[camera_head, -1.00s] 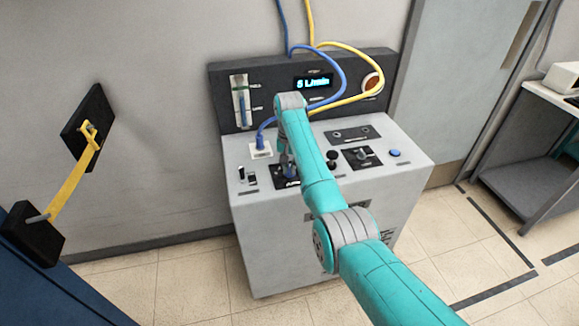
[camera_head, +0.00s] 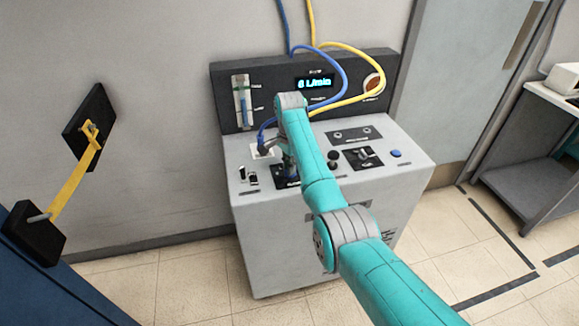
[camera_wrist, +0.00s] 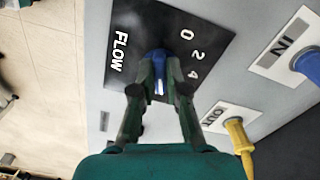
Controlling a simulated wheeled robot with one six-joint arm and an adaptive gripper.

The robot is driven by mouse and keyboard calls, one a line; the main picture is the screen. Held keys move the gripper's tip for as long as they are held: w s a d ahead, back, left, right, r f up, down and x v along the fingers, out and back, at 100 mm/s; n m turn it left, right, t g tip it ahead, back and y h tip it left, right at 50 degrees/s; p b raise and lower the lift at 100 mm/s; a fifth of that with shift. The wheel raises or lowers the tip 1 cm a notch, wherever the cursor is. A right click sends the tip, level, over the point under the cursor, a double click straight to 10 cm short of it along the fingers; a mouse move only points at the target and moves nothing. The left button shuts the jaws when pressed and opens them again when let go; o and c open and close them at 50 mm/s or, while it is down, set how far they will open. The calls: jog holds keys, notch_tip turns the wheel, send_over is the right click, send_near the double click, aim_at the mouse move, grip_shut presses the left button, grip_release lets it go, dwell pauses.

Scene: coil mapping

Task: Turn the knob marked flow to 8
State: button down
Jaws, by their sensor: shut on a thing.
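The blue flow knob (camera_wrist: 158,57) sits on a black plate (camera_wrist: 208,20) marked FLOW, with 0, 2 and 4 legible in the wrist view. Higher marks are hidden by my gripper. My gripper (camera_wrist: 160,66) is shut on the knob, one finger on each side. The knob's white pointer line (camera_wrist: 158,87) points down the picture, between the fingers. In the head view my gripper (camera_head: 291,170) reaches down to the front left of the machine top, largely hiding the knob. The lit display (camera_head: 314,82) seems to read 6 L/min, though the digit is blurred.
Blue (camera_wrist: 310,64) and yellow (camera_wrist: 238,134) hose plugs stand at the IN and OUT ports close by. On the machine (camera_head: 330,212), another knob (camera_head: 364,154), a black round control (camera_head: 333,156) and a blue button (camera_head: 396,153) lie right of my arm.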

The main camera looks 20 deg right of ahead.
jog(key=shift+m, duration=0.5)
jog(key=c, duration=1.2)
grip_release()
jog(key=shift+r, duration=0.1)
notch_tip(320, 180, up, 12)
jog(key=shift+f, duration=0.1)
